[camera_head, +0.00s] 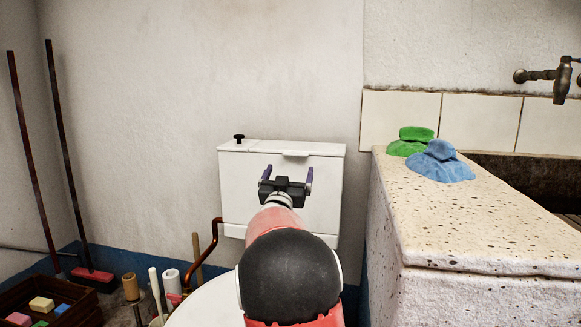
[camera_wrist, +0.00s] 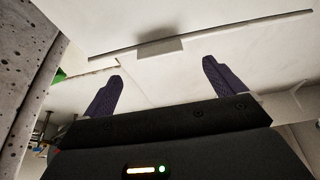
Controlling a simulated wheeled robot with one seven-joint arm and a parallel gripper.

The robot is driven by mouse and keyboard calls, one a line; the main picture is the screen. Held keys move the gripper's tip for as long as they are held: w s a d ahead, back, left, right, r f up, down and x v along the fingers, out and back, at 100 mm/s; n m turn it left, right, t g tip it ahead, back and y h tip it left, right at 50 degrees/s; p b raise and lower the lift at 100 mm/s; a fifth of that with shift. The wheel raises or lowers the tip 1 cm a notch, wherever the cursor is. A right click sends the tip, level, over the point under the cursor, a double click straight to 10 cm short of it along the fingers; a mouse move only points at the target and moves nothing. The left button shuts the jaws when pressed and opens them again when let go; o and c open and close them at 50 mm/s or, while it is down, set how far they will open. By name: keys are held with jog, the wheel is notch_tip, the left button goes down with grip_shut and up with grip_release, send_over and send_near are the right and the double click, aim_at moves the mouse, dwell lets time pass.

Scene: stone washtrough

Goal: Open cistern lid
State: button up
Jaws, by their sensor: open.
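The white cistern (camera_head: 240,195) stands against the back wall with its flat lid (camera_head: 265,147) on and looking shut. A small tab (camera_head: 295,153) sticks out at the lid's front edge. In the wrist view the tab (camera_wrist: 160,47) shows on the lid's long edge line, beyond and between the fingertips. My gripper (camera_head: 287,175) is in front of the cistern's front face, a little below the tab. Its two purple fingers are apart and empty, also in the wrist view (camera_wrist: 162,70). No contact with the tab is visible.
A black knob (camera_head: 239,138) stands on the cistern's top left. The speckled stone trough (camera_head: 450,235) is close on the right, with green (camera_head: 408,147) and blue (camera_head: 440,165) cloth-like lumps on it.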

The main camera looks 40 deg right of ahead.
aim_at(294, 155)
jog(key=x, duration=0.5)
jog(key=shift+d, duration=0.3)
jog(key=shift+w+d+r+p, duration=0.25)
jog(key=shift+w+d+p, duration=0.1)
jog(key=shift+w, duration=0.25)
jog(key=c, duration=1.4)
jog(key=shift+a+r, duration=0.1)
jog(key=shift+r, duration=0.05)
